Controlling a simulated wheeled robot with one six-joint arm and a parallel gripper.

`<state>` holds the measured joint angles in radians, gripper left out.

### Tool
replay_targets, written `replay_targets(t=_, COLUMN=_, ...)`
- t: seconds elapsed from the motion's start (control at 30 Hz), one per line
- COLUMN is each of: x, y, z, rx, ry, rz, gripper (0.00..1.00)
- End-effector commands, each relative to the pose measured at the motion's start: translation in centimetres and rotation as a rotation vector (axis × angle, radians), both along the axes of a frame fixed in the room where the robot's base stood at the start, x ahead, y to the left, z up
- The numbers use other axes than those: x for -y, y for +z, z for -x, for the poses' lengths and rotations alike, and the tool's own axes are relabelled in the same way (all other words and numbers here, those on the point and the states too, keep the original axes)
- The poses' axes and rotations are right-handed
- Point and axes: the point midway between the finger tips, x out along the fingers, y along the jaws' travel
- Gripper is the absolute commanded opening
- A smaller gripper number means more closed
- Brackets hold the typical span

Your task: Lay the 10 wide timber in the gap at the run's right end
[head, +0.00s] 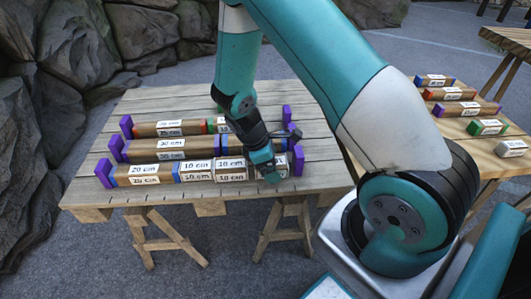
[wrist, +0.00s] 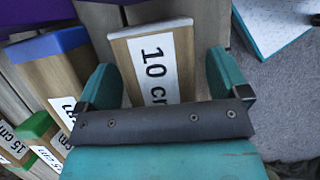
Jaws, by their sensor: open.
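The 10 cm timber (wrist: 152,62), with a pale end, lies between my gripper's open fingers (wrist: 165,85) in the wrist view. In the head view my gripper (head: 268,170) is down at the right end of the front run and hides most of this timber. A purple end bracket (head: 298,160) stands just right of it. Left of my gripper the front run holds a 20 cm timber (head: 144,173) with a blue end and two 10 cm pieces (head: 195,170), (head: 231,169).
The middle run (head: 157,148) and back run (head: 168,128) lie behind, between purple brackets. A blue-ended timber (wrist: 50,45) is close beside my left finger in the wrist view. A side table (head: 465,135) at right carries several more timbers. Rocks stand at left.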

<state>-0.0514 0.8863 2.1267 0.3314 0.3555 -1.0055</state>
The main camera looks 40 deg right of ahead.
Motion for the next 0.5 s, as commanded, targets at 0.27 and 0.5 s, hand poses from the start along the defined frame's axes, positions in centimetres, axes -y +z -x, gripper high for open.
replay_targets(t=0.27, x=-1.6, y=4.8, z=-1.2, rx=0.007, ry=0.002, rz=-0.001, gripper=0.93)
replay_targets(t=0.5, x=-3.6, y=10.5, z=-2.5, rx=0.007, ry=0.003, rz=0.000, gripper=0.93)
